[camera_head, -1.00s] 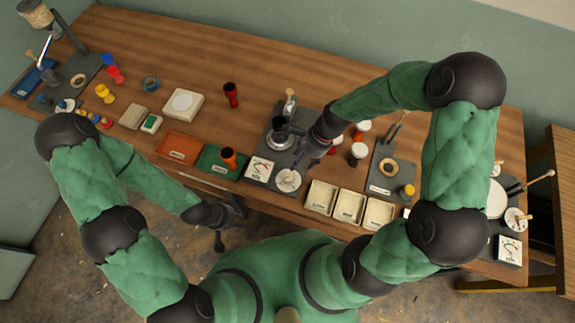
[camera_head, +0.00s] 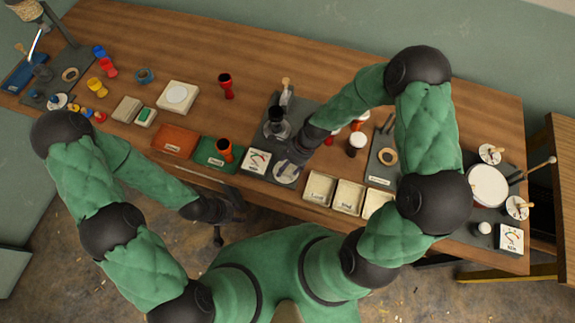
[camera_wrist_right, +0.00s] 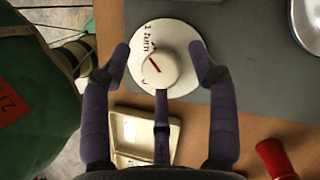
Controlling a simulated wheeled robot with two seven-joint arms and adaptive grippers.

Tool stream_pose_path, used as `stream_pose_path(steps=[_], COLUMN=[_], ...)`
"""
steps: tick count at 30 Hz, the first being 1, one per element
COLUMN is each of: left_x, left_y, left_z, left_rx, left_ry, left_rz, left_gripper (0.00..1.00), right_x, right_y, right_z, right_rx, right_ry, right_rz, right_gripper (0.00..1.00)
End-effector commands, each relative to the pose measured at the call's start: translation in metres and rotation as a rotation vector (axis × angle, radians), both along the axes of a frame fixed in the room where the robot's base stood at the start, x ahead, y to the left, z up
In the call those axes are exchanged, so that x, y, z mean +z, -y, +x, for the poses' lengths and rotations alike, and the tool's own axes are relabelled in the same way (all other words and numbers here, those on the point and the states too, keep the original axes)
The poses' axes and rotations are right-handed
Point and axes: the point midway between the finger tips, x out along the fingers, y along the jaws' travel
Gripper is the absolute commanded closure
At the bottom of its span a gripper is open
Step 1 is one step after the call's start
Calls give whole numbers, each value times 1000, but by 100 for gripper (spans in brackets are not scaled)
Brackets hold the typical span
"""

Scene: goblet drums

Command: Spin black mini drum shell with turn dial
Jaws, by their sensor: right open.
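The white turn dial (camera_head: 286,173), marked "1 turn" with a red line on its raised knob, sits at the front of a dark grey board. It fills the middle of the right wrist view (camera_wrist_right: 150,85). My right gripper (camera_wrist_right: 160,50) is open, its fingers spread around the knob with gaps visible at both sides. The black mini drum shell (camera_head: 277,116) stands on the same board behind the dial, partly near my forearm. My left gripper (camera_head: 228,212) hangs off the table's front edge; its fingers are unclear.
Cream trays (camera_head: 348,197) line the front edge to the right. A green tray (camera_head: 208,151) with an orange-red goblet drum (camera_head: 225,148) stands left.

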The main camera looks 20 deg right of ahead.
Motion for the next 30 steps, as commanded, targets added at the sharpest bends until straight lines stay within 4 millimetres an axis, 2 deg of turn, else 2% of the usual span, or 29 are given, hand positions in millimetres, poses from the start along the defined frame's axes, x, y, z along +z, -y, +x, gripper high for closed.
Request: stream_pose_path(steps=[2, 6, 7, 8, 30], left_x=[0, 0, 0, 0, 1], left_y=[0, 0, 0, 0, 0], left_z=[0, 0, 0, 0, 0], left_rx=[0, 0, 0, 0, 0], left_ry=[0, 0, 0, 0, 0], left_rz=[0, 0, 0, 0, 0], left_gripper=[60, 60, 60, 60, 60], right_x=[0, 0, 0, 0, 2], right_y=[0, 0, 0, 0, 0], right_z=[0, 0, 0, 0, 3], right_rx=[0, 0, 0, 0, 21], right_ry=[0, 0, 0, 0, 7], right_rz=[0, 0, 0, 0, -1], right_gripper=[43, 82, 91, 94, 94])
